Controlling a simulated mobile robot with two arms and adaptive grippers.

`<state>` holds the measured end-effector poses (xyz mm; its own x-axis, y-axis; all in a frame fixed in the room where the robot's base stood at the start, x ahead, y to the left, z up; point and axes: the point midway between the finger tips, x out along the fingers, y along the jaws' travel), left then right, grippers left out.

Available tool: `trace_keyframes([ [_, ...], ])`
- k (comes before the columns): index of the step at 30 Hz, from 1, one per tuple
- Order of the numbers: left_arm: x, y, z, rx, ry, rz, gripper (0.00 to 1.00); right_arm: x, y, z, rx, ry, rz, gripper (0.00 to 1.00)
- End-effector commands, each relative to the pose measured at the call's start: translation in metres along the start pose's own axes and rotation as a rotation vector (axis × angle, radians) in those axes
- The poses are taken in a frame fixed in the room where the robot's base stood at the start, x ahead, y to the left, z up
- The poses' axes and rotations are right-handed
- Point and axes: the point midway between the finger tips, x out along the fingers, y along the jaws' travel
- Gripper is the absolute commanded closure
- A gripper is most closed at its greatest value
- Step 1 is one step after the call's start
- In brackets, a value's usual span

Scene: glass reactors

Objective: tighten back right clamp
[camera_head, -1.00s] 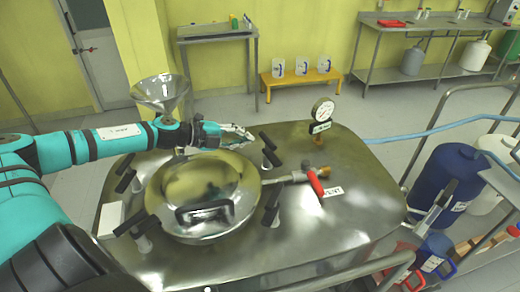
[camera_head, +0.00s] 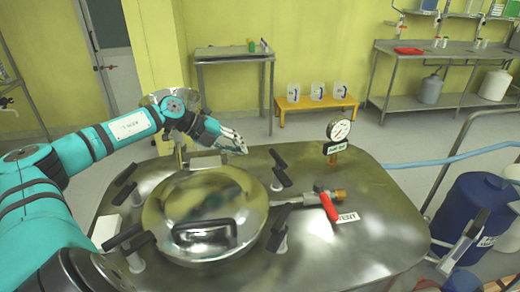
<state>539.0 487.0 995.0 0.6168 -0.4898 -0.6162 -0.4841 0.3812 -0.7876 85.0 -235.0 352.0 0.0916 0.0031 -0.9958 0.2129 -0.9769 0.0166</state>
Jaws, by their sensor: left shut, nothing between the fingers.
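The back right clamp (camera_head: 280,177) stands behind and to the right of the round lid (camera_head: 246,192) on the steel reactor top (camera_head: 370,215). Its black handle parts show, tilted. My left gripper (camera_head: 239,146) is shut and empty, to the left of this clamp and a little above the reactor top, visibly apart from it. My right gripper is not in view.
Other black-handled clamps stand at the front right (camera_head: 278,232), front left (camera_head: 128,238) and back left (camera_head: 126,183) of the lid. A pressure gauge (camera_head: 338,130) and a red-handled valve (camera_head: 328,206) rise on the right. A blue drum (camera_head: 470,212) stands beyond.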

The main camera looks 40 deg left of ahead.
Motion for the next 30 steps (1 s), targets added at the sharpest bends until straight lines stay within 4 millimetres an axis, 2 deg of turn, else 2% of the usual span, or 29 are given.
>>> trace_keyframes([
  [1,0.008,-0.008,-0.001,0.001,0.003,-0.012,1.0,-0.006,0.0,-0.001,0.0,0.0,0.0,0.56],
  [5,0.034,-0.007,-0.001,0.001,0.003,-0.007,1.0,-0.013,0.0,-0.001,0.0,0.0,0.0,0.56],
  [12,0.06,-0.019,0.0,0.001,0.0,-0.003,1.0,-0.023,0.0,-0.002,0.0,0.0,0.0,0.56],
  [18,0.067,-0.019,0.0,0.001,-0.001,0.0,1.0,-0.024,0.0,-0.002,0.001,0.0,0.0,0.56],
  [30,0.065,-0.018,0.001,0.008,0.007,0.0,1.0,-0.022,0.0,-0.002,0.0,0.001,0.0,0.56],
])
